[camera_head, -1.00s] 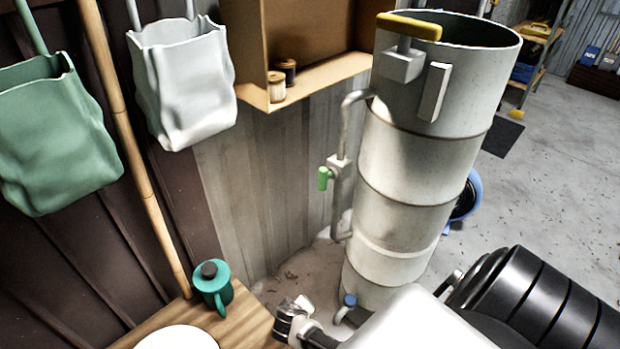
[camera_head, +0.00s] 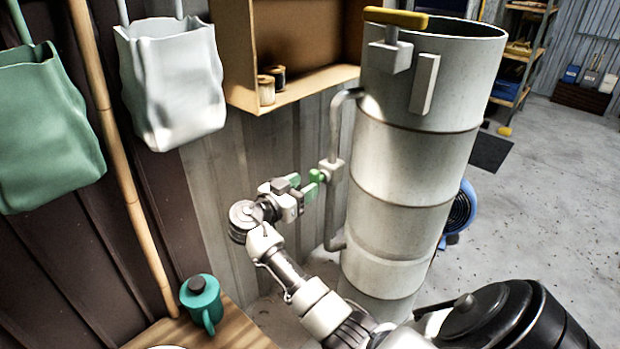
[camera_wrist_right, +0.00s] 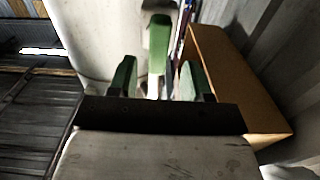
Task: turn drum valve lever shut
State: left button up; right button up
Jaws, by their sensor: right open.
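The tall pale drum (camera_head: 410,160) stands against the wall right of centre in the head view. A thin side pipe on its left carries a valve with a green lever (camera_head: 316,176). My right gripper (camera_head: 296,190) is just left of this lever, with its jaws pointing at it. In the right wrist view the green lever (camera_wrist_right: 158,40) appears ahead, centred in the gap between the open green-tipped fingers (camera_wrist_right: 160,82). No finger is seen touching it, and I cannot tell how deep it reaches between them. My left gripper is not in view.
A yellow handle (camera_head: 396,18) tops the drum. A box shelf (camera_head: 300,90) with two small jars hangs to its left, above my right gripper. Green and white bags (camera_head: 170,85) hang farther left.

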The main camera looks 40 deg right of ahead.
aim_at(312, 181)
jog(key=d, duration=0.3)
jog(key=shift+w, duration=0.1)
jog(key=shift+d, duration=0.55)
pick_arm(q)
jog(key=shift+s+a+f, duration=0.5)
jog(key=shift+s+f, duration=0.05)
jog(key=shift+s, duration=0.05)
pick_arm(e)
jog(key=shift+d, duration=0.15)
jog(key=shift+c, duration=0.5)
jog(key=c, duration=0.7)
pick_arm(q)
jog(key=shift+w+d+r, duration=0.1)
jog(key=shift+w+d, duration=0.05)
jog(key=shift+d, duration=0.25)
pick_arm(e)
grip_shut()
